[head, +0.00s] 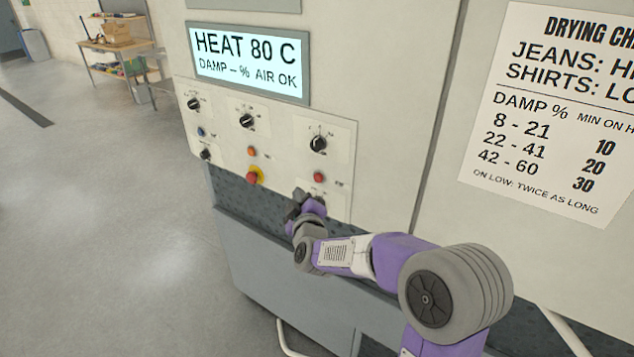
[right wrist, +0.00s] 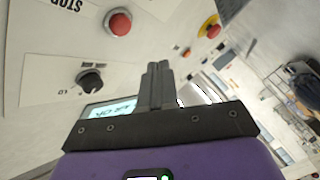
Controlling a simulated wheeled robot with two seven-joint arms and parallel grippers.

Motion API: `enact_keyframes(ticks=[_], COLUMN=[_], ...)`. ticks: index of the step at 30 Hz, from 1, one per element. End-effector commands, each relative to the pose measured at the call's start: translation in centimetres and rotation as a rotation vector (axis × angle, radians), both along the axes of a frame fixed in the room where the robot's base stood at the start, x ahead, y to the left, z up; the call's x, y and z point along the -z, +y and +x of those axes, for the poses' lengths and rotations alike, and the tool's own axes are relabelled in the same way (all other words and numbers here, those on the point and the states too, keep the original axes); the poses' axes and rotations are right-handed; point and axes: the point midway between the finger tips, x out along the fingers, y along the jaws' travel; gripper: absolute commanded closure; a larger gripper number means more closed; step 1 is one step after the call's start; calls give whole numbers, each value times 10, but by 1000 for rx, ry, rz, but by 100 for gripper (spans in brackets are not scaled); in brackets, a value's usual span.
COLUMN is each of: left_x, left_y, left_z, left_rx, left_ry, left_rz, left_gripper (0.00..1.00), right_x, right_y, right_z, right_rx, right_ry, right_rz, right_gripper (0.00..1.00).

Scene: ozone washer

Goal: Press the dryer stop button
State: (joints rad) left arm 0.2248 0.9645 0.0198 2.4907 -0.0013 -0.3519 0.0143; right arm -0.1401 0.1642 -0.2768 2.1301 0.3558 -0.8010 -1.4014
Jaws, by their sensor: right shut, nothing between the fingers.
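The dryer stop button is a round red button (head: 318,177) at the lower right of the white control panel (head: 341,160). In the right wrist view the same red button (right wrist: 118,22) shows upside down beside a label reading STOP. My right gripper (head: 298,195) is shut and empty, just below and left of this button in the head view. In the right wrist view its closed fingertips (right wrist: 158,66) appear apart from the button, which shows above and left of them. I cannot tell the exact gap to the panel. My left gripper is not in view.
A red emergency button on a yellow ring (head: 254,175) sits left of the stop button. A black knob (head: 318,143) is above the stop button. The display (head: 248,63) reads HEAT 80 C. A drying chart (head: 556,100) is at right. Open floor (head: 100,220) lies at left.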

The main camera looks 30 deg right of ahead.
Motion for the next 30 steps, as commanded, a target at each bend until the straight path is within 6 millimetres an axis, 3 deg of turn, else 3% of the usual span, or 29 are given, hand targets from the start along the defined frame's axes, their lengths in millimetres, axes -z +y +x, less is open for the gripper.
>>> enact_keyframes(ticks=[6,12,30], left_x=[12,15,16], left_y=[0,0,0], left_z=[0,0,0], left_rx=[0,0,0], left_ry=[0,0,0], left_rz=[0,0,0], left_gripper=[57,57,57], right_x=[2,1,0], right_y=[-27,-41,-43], right_z=[12,17,18], right_rx=[1,-1,-1], right_ry=[-1,0,0], right_rz=[-1,-1,-1], right_gripper=[100,100,100])
